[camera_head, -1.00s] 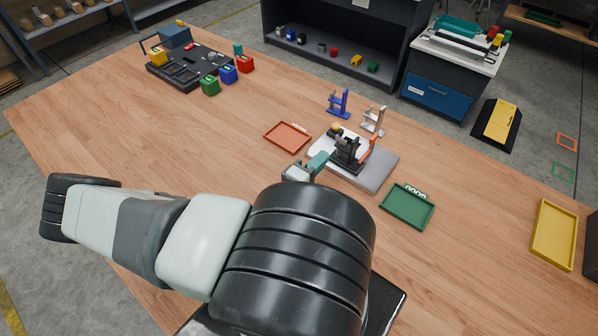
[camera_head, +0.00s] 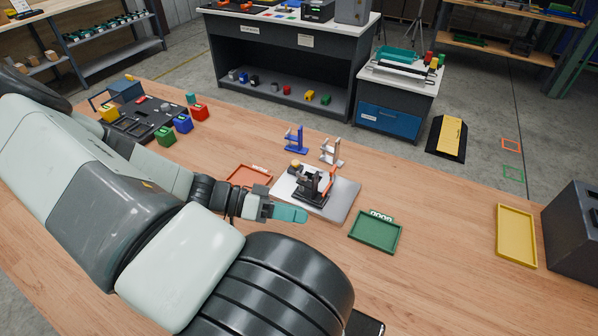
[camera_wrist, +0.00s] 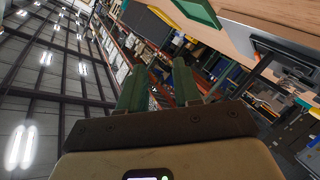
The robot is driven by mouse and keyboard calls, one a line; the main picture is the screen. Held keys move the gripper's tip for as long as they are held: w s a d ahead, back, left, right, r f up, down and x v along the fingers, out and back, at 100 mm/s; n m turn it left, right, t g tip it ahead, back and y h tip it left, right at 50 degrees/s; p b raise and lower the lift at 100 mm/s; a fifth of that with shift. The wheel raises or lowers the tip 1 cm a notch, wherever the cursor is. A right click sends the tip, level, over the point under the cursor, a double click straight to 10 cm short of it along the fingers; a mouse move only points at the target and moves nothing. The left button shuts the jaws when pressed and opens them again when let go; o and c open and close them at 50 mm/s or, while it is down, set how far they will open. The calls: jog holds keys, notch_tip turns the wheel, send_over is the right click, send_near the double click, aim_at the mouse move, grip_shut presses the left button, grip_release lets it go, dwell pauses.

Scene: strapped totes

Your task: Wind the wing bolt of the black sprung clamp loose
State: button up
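The black sprung clamp (camera_head: 308,190) stands on a light grey plate (camera_head: 343,199) in the middle of the table, with an orange-red part on its right side and a yellow knob (camera_head: 295,166) at its upper left. Its wing bolt is too small to make out. My gripper (camera_head: 300,215), with teal fingers, is at the plate's front left edge, apart from the clamp and pointing right. In the wrist view my two fingers (camera_wrist: 158,88) stand apart with nothing between them.
A blue stand (camera_head: 295,141) and a pale stand (camera_head: 330,152) are behind the plate. An orange tray (camera_head: 245,177) lies left, a green tray (camera_head: 376,234) right, a yellow tray (camera_head: 516,236) farther right. A dark panel with coloured blocks (camera_head: 150,120) is at far left.

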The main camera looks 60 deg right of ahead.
jog(key=m+t+y, duration=0.2)
jog(key=m+y, duration=0.2)
notch_tip(320, 180, up, 7)
jog(key=m+t+y, duration=0.2)
jog(key=m+t, duration=1)
send_over(301, 174)
notch_tip(301, 174, down, 10)
jog(key=shift+s+d+r, duration=0.1)
jog(key=shift+c, duration=0.3)
grip_shut()
